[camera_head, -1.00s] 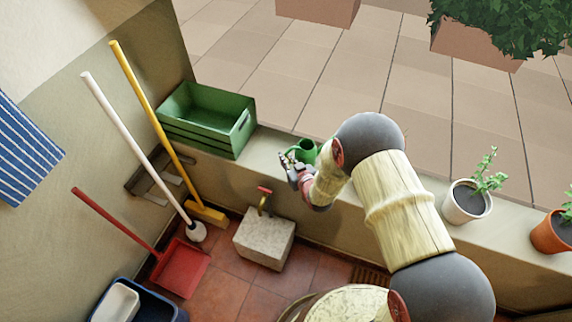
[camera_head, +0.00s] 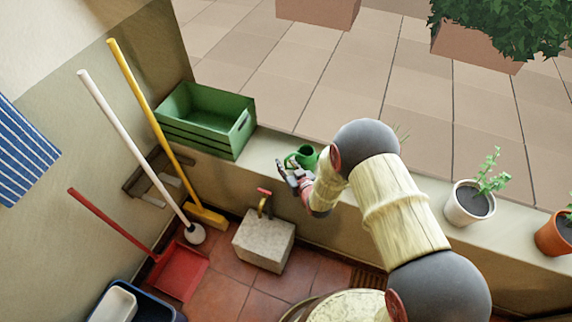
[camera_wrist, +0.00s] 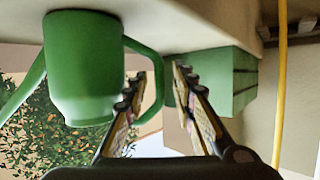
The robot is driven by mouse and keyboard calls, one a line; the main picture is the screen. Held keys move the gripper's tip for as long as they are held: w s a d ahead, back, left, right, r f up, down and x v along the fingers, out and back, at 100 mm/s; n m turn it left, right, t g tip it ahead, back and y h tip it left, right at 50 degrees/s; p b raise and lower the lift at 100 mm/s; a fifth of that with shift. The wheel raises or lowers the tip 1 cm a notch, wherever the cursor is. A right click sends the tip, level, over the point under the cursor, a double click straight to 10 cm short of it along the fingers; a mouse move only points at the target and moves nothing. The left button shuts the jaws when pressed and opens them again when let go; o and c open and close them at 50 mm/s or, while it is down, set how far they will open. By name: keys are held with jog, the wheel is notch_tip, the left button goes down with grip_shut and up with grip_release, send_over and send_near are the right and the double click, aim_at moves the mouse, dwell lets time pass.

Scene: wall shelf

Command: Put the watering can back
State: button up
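The green watering can (camera_head: 304,156) stands on the low wall ledge, right of the green crate, partly hidden by my arm. In the wrist view the can (camera_wrist: 84,70) fills the left side, with its handle (camera_wrist: 155,72) curving toward my gripper. My gripper (camera_wrist: 160,78) is open, its two fingers apart, with the outer part of the handle appearing between the fingertips. I cannot tell whether either finger touches it. In the head view my gripper (camera_head: 284,170) is in front of the can at the ledge's near edge.
The green crate (camera_head: 205,121) stands on the ledge to the left; it also shows behind my fingers in the wrist view (camera_wrist: 225,85). A yellow broom (camera_head: 150,115) and a white-handled tool lean at the left wall. Potted plants (camera_head: 468,205) stand right. A stone block (camera_head: 263,243) is below.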

jog(key=shift+r, duration=0.25)
jog(key=p+v, duration=0.4)
jog(key=v, duration=0.8)
jog(key=w+d+r+m+g+h, duration=0.15)
jog(key=d+r, duration=0.35)
jog(key=r, duration=0.6)
jog(key=w+d+r+m+g+h, duration=0.1)
jog(key=d+r+h, duration=0.35)
jog(key=r, duration=0.75)
jog(key=s+d+r+m+g, duration=0.1)
jog(key=s+r, duration=0.3)
jog(key=s, duration=0.5)
jog(key=s+d+r+m+g, duration=0.1)
jog(key=s+d+r, duration=0.2)
jog(key=s, duration=0.6)
jog(key=s+d+r+m+g, duration=0.1)
jog(key=s+d+r+g, duration=0.1)
jog(key=s+r, duration=0.5)
jog(key=shift+s+d, duration=0.3)
jog(key=shift+s, duration=0.85)
